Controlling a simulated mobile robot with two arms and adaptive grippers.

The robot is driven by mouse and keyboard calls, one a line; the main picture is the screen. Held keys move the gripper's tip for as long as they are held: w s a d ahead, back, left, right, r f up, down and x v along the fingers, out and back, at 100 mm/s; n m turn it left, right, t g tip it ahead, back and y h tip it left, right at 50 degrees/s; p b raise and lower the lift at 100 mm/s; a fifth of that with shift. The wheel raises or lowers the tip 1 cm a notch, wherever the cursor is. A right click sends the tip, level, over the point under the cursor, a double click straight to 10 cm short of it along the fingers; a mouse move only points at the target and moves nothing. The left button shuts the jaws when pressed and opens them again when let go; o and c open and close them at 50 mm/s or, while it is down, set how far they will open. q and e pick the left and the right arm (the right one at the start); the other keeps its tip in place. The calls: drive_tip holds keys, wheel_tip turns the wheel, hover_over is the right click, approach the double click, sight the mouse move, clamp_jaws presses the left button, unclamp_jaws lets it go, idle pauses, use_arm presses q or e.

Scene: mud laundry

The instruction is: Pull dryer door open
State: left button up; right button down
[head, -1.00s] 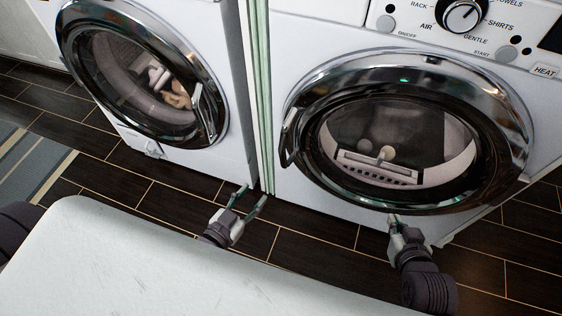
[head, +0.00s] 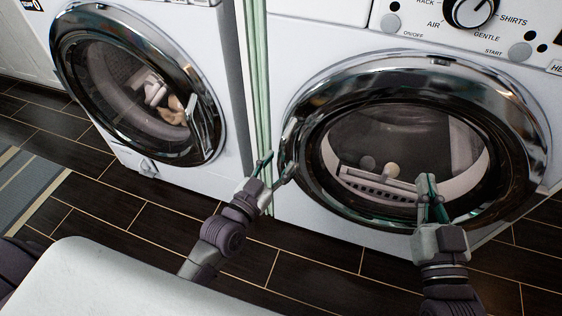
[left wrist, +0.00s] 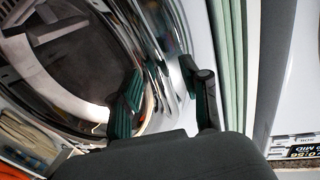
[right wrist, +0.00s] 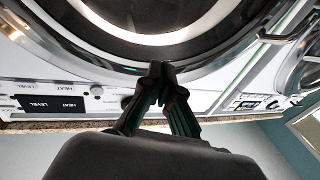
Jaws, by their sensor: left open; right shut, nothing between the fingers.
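The dryer is the white machine on the right in the head view, with a round chrome-rimmed glass door (head: 330,92) that is closed. Its handle (head: 291,140) sits on the left side of the rim. My left gripper (head: 276,168) is open just below and left of the handle; I cannot tell whether it touches it. In the left wrist view the open fingers (left wrist: 165,100) are near the chrome rim (left wrist: 160,45). My right gripper (head: 432,198) is shut and empty in front of the door's lower right part. The right wrist view shows its fingertips together (right wrist: 162,70).
A second white machine with a closed round door (head: 75,80) stands to the left, separated by a narrow pale green strip (head: 256,90). Control knob (head: 475,10) and buttons are above the dryer door. Dark tiled floor (head: 130,205) is clear in front; a striped rug (head: 30,195) lies at left.

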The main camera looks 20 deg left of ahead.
use_arm(q)
drive_tip(key=shift+x, duration=0.95)
use_arm(e)
drive_tip(key=shift+s+a+r+t, duration=0.1)
drive_tip(key=shift+r+t, duration=0.5)
drive_tip(key=shift+r, duration=0.35)
use_arm(q)
clamp_jaws()
